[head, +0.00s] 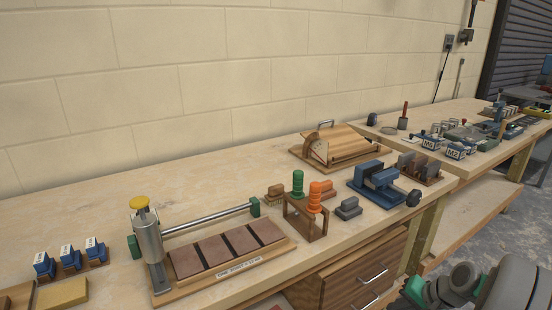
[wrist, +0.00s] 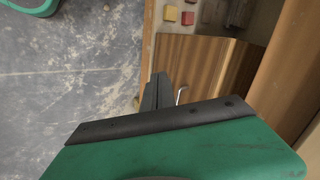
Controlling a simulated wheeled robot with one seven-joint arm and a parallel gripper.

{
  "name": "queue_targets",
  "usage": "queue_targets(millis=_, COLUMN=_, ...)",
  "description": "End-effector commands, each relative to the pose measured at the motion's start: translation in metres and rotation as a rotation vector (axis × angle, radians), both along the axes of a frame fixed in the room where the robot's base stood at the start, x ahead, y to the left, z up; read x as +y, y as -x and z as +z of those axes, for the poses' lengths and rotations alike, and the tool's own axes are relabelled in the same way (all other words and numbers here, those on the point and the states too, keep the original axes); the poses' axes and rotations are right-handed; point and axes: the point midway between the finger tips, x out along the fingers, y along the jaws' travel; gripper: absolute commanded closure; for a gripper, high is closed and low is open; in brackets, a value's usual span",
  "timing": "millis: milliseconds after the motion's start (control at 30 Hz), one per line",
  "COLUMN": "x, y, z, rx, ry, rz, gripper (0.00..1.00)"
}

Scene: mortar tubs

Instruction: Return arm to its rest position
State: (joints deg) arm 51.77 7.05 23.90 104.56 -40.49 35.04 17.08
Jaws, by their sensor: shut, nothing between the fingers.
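My gripper (wrist: 157,92) shows in the wrist view as dark fingers close together beyond a green body with a black edge strip. It is shut and empty. It points past the front of the workbench, with grey floor to the left and a wooden drawer front (wrist: 200,62) beyond and to the right. In the head view, grey and green parts of my arm show at the bottom right corner, in front of the bench. The fingertips cannot be made out there.
The workbench (head: 95,205) holds a lever device with brown plates (head: 220,250), a wooden rack with green and orange handles (head: 306,215), a blue vise (head: 376,182) and blue boxes (head: 70,256). A second bench (head: 450,115) stands at the right. Open floor (wrist: 70,75) lies before the drawers.

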Motion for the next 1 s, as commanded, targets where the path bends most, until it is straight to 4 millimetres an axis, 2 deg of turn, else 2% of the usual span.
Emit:
queue_targets(millis=33, x=0.018, y=-0.003, z=0.034, rx=0.010, ry=0.038, rz=0.049, gripper=1.00)
queue_targets(millis=167, x=0.072, y=0.000, z=0.103, rx=0.046, ry=0.164, rz=0.198, gripper=1.00)
queue_targets(millis=233, x=0.108, y=0.010, z=0.153, rx=0.061, ry=0.251, rz=0.296, gripper=1.00)
queue_targets(millis=300, x=0.144, y=0.028, z=0.203, rx=0.069, ry=0.345, rz=0.400, gripper=1.00)
queue_targets(millis=400, x=0.184, y=0.062, z=0.261, rx=0.065, ry=0.458, rz=0.526, gripper=1.00)
queue_targets(millis=467, x=0.199, y=0.081, z=0.284, rx=0.060, ry=0.509, rz=0.582, gripper=1.00)
queue_targets(millis=533, x=0.209, y=0.098, z=0.298, rx=0.053, ry=0.548, rz=0.626, gripper=1.00)
queue_targets(millis=633, x=0.215, y=0.109, z=0.302, rx=0.049, ry=0.571, rz=0.652, gripper=1.00)
queue_targets(millis=1000, x=0.215, y=0.110, z=0.301, rx=0.049, ry=0.573, rz=0.655, gripper=1.00)
